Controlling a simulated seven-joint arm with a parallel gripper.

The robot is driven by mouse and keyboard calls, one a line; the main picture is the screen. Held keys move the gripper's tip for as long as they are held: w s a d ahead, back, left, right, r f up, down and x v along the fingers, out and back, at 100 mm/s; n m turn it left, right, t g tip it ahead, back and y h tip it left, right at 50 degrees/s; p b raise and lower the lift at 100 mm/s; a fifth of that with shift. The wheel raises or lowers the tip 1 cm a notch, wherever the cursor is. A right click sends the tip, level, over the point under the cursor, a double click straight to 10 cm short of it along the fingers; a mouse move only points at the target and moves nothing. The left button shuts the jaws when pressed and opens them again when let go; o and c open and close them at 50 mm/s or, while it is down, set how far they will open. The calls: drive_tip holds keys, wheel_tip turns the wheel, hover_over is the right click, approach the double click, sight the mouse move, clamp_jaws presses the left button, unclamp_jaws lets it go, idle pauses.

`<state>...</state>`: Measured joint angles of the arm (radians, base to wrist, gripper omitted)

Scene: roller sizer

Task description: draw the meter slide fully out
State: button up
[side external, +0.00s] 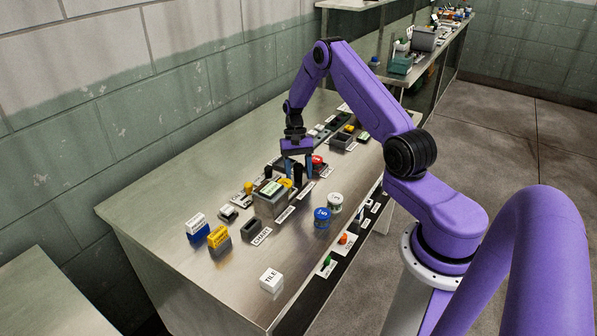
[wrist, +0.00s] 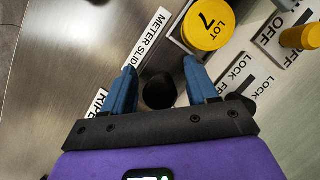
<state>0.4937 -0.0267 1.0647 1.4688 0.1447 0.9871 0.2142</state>
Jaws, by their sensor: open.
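My gripper (side external: 298,175) is open and points down over the bench, its two blue fingers spread. In the wrist view my gripper (wrist: 159,68) has a dark round knob (wrist: 158,93) between its fingers, with gaps showing on both sides. In the side view a black upright post (side external: 298,170) stands between the fingers. The METER SLIDE label (wrist: 150,38) lies flat beside the knob, beyond the left finger. How far the slide is drawn out cannot be told; its body is hidden under my gripper.
A grey box (side external: 268,205) with a green display stands close by, near a yellow LOT 7 disc (wrist: 207,24). Blue (side external: 322,218) and white (side external: 335,202) round containers stand nearer the front edge.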

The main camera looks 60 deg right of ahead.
clamp_jaws()
drive_tip(key=shift+d, duration=1.9)
unclamp_jaws()
drive_tip(key=shift+a, duration=0.1)
drive_tip(key=shift+r, duration=0.15)
drive_tip(key=v, duration=1.7)
drive_tip(key=shift+r, duration=0.1)
